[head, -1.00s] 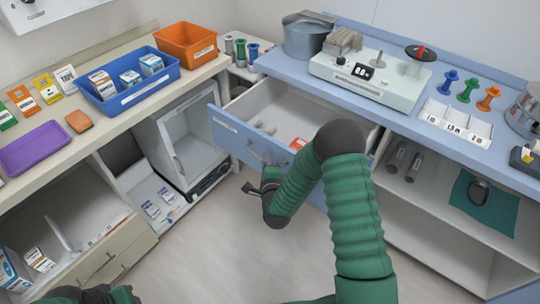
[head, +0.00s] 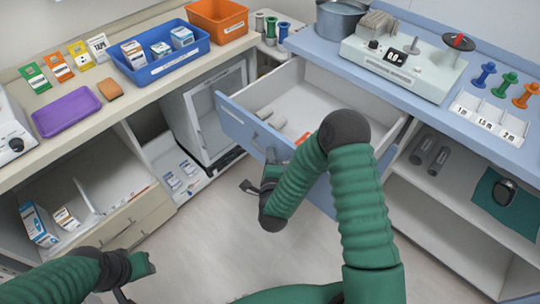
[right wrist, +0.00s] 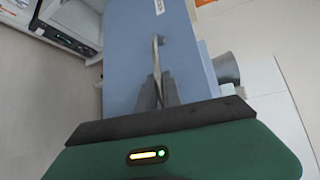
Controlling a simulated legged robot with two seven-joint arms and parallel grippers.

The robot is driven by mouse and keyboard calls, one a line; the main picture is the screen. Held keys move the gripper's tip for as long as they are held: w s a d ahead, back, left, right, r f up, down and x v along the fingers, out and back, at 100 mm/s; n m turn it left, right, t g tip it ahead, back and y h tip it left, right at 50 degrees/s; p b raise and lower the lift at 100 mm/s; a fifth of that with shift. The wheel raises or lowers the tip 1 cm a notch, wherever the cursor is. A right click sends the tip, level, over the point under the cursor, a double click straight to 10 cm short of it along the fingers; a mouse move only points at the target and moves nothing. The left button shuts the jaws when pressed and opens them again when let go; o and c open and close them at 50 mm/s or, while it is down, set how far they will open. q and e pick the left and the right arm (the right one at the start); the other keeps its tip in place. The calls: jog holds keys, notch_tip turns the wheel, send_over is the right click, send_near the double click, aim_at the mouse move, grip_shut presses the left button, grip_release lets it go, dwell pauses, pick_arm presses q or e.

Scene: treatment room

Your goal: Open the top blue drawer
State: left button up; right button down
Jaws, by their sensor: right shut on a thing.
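The blue-fronted top drawer (head: 240,122) under the blue counter is pulled well out in the head view, its white inside showing with several small items in it. My right gripper (right wrist: 160,92) is shut on the drawer's metal handle (right wrist: 156,62) in the right wrist view, the fingers on either side of it. In the head view the right forearm partly hides the drawer front and that gripper's fingertips. My left gripper (head: 132,280) is low at the left, away from the drawer, its fingers only partly clear.
The blue counter (head: 415,28) carries a white device (head: 400,68) and colored spools. Open shelves (head: 440,195) lie below, to the right. The floor (head: 215,215) in front is clear.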

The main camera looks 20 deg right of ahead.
jog(key=c, duration=1.5)
grip_release()
jog(key=shift+f, duration=0.15)
jog(key=p+v, duration=0.5)
jog(key=v, duration=1.1)
jog(key=shift+s+a, duration=0.15)
jog(key=shift+s, duration=0.2)
